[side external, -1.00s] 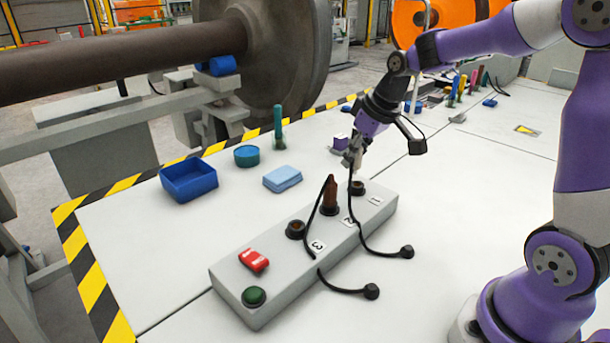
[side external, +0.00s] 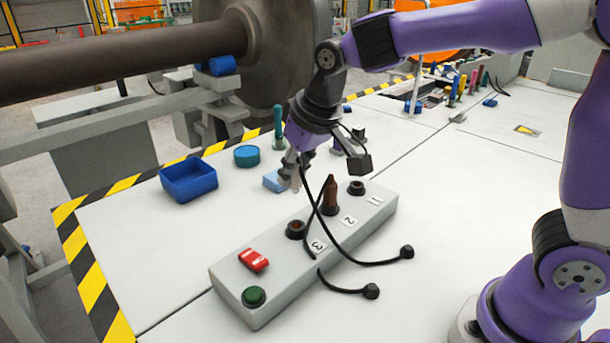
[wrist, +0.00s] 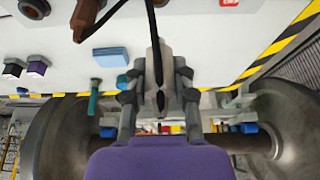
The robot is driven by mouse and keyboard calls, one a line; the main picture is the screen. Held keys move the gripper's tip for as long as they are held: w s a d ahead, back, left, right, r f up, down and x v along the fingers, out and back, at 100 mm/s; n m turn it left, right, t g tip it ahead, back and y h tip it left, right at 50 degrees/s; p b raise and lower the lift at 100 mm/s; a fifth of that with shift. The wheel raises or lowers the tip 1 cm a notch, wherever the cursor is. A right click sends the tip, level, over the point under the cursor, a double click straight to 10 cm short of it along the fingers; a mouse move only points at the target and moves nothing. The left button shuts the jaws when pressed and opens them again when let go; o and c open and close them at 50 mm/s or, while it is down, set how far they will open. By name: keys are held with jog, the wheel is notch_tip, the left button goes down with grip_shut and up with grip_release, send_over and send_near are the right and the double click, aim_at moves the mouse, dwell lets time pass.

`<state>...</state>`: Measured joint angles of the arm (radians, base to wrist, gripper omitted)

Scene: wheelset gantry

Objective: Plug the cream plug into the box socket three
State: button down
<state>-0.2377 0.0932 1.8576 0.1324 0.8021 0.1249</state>
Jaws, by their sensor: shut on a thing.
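My gripper (side external: 293,172) is shut on the cream plug (side external: 296,183), which is mostly hidden by the fingers. It hangs above the box (side external: 275,262), behind and above box socket three (side external: 295,229), apart from it. Socket three is an open dark ring with a brownish inside, beside the label 3. A brown plug (side external: 330,190) stands upright in socket two. Socket one (side external: 356,187) is empty. In the wrist view my gripper (wrist: 155,75) is closed, with a black cable running up from it. The brown plug (wrist: 85,15) is at upper left.
Black cables cross over the box to ends on the table (side external: 407,252). The box carries a red switch (side external: 253,260) and green button (side external: 254,296). Behind it are a light blue block (side external: 272,181), a blue tray (side external: 189,181) and a teal round container (side external: 247,156).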

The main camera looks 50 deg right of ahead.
aim_at(296, 193)
jog(key=shift+f, duration=2.9)
jog(key=shift+f, duration=1.35)
jog(key=c, duration=0.6)
grip_release()
jog(key=shift+r, duration=0.15)
jog(key=v, duration=1.2)
jog(key=shift+d, duration=0.1)
